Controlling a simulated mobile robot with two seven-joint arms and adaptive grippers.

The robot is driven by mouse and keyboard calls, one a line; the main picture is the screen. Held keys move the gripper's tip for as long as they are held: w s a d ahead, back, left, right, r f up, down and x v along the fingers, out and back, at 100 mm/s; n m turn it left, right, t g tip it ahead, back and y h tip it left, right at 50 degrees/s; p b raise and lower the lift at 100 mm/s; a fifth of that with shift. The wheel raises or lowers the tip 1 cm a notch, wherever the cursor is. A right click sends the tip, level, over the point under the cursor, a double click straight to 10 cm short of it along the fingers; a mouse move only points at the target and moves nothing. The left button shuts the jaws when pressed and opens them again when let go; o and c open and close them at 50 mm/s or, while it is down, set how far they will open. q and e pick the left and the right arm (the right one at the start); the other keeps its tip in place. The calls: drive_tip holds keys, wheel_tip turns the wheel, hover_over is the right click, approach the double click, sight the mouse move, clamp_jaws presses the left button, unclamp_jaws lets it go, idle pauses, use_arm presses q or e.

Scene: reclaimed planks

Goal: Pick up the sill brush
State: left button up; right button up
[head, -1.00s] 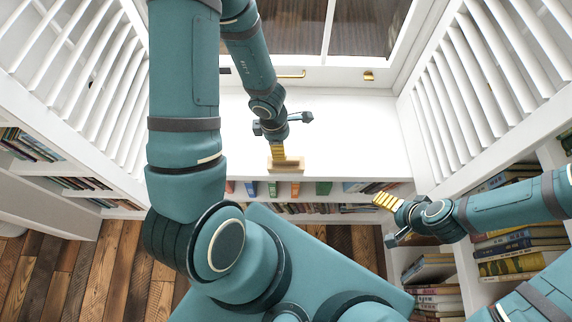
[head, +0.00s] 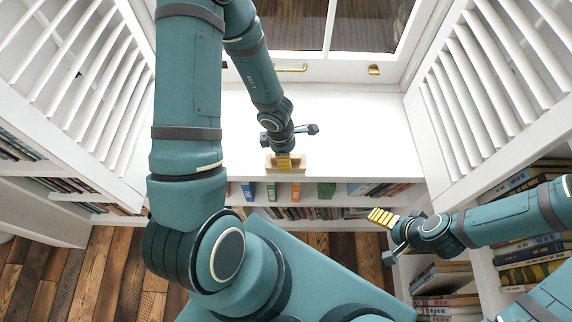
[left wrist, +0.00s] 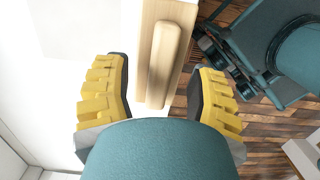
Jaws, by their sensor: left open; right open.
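The sill brush (head: 300,164) is a pale wooden block with a rounded bar-like handle, lying at the front edge of the white window sill. In the left wrist view the brush handle (left wrist: 163,55) runs lengthwise between the two spread yellow fingers. My left gripper (head: 284,162) is over the brush in the head view and hides part of it. In the left wrist view my left gripper (left wrist: 160,82) is open, with visible space on each side of the handle. My right gripper (head: 381,217) is open and empty, out in front of the shelves at the right.
The white sill (head: 350,130) is bare around the brush. A window with a brass handle (head: 291,69) is behind it. Louvred shutters (head: 480,90) stand at both sides. Bookshelves (head: 325,191) are below the sill, above a plank floor (head: 100,270).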

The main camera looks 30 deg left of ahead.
use_arm(q)
drive_tip(key=shift+f, duration=0.5)
drive_tip(key=shift+r, duration=0.1)
clamp_jaws()
drive_tip(key=shift+r, duration=0.1)
